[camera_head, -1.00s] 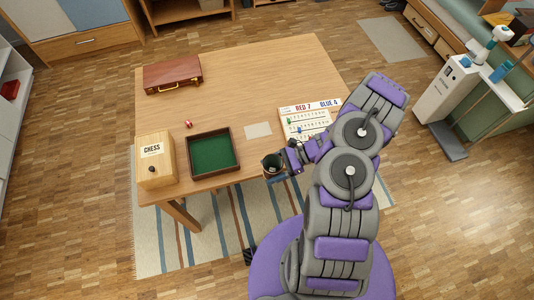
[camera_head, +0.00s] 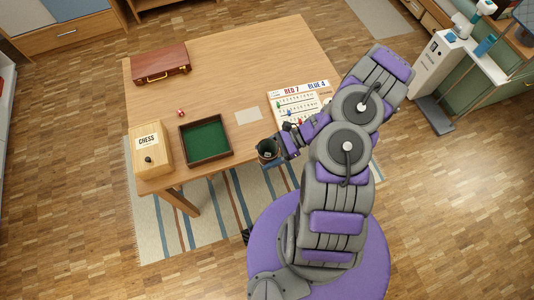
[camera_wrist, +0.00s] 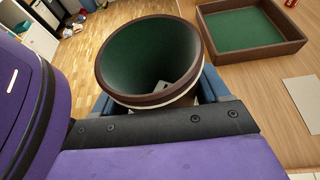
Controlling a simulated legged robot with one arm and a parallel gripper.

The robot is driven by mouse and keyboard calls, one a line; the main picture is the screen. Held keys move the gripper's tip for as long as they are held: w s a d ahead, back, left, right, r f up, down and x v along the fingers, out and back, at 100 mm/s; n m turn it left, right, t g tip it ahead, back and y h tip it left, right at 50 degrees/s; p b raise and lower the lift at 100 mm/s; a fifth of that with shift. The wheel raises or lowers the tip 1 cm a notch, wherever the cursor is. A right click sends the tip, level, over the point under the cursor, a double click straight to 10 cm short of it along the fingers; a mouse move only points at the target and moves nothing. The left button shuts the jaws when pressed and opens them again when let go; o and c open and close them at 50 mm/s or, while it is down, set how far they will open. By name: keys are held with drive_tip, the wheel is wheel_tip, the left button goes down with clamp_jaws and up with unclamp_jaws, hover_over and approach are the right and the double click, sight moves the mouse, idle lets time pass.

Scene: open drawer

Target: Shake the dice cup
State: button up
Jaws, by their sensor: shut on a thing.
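The dice cup (camera_head: 268,149) is dark with a green lining. My gripper (camera_head: 275,150) is shut on the cup at the table's front edge. In the wrist view, blue finger parts (camera_wrist: 213,84) show beside the cup; their tips are hidden behind it. A red die (camera_head: 181,112) lies on the table behind the dice tray (camera_head: 206,158), which is brown with a green floor and looks empty.
A wooden chess box (camera_head: 150,150) stands left of the tray. A brown case (camera_head: 160,62) lies at the back left. A score board (camera_head: 298,100) with small pegs lies right of a blank card (camera_head: 247,116). The table's back middle (camera_head: 245,60) is clear.

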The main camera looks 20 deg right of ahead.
drive_tip(key=shift+w+r, duration=0.15)
drive_tip(key=shift+r, duration=0.95)
drive_tip(key=shift+s+f, duration=0.3)
drive_tip(key=shift+f, duration=0.65)
drive_tip(key=shift+w, duration=0.15)
wheel_tip(320, 180, up, 2)
drive_tip(key=shift+w+r, duration=0.1)
drive_tip(key=shift+w, duration=0.05)
drive_tip(key=f, duration=0.2)
drive_tip(key=shift+s+f, duration=0.3)
drive_tip(key=shift+f, duration=0.05)
drive_tip(key=shift+w, duration=0.25)
drive_tip(key=shift+s+r, duration=0.1)
